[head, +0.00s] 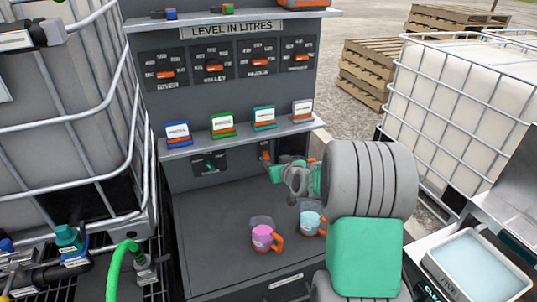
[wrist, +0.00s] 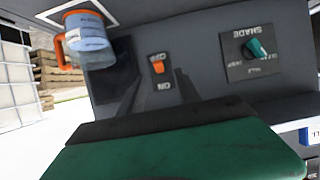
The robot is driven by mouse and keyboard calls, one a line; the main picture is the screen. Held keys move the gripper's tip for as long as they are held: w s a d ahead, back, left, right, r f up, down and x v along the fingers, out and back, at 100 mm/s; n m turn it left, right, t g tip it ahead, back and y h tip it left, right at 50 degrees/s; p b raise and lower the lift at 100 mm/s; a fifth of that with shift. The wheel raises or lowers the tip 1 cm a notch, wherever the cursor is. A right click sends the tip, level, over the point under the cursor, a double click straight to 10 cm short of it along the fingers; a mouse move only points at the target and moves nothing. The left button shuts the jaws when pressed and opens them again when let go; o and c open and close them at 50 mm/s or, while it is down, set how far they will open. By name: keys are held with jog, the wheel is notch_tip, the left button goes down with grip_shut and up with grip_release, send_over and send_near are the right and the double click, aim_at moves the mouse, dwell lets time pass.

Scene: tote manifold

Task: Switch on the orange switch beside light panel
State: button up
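The orange switch (wrist: 158,67) sits on a plate on the dark wall, with upside-down OFF and ON labels above and below it in the wrist view. Which way its rocker is tilted is too small to tell. In the head view the switch (head: 265,152) shows under the lower shelf, just beyond my gripper (head: 277,168). In the wrist view my gripper's (wrist: 160,92) dark fingers stand apart, one each side of the switch plate, with nothing seen between them. Contact with the wall cannot be told. A dark panel (wrist: 108,82) lies left of the switch; it looks unlit.
A SHADE knob (wrist: 257,48) is right of the switch in the wrist view. Two jugs, pink (head: 263,238) and blue (head: 310,222), stand on the bench below my gripper. The shelf (head: 240,136) with several small signs juts out just above. The bench's left part is clear.

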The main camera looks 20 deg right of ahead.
aim_at(267, 156)
jog(key=p+x, duration=0.1)
jog(key=x, duration=0.3)
jog(key=p+x, duration=0.1)
jog(key=x, duration=0.3)
jog(key=shift+w+d+r, duration=0.1)
jog(key=shift+d+r, duration=0.05)
jog(key=shift+r, duration=0.1)
grip_shut()
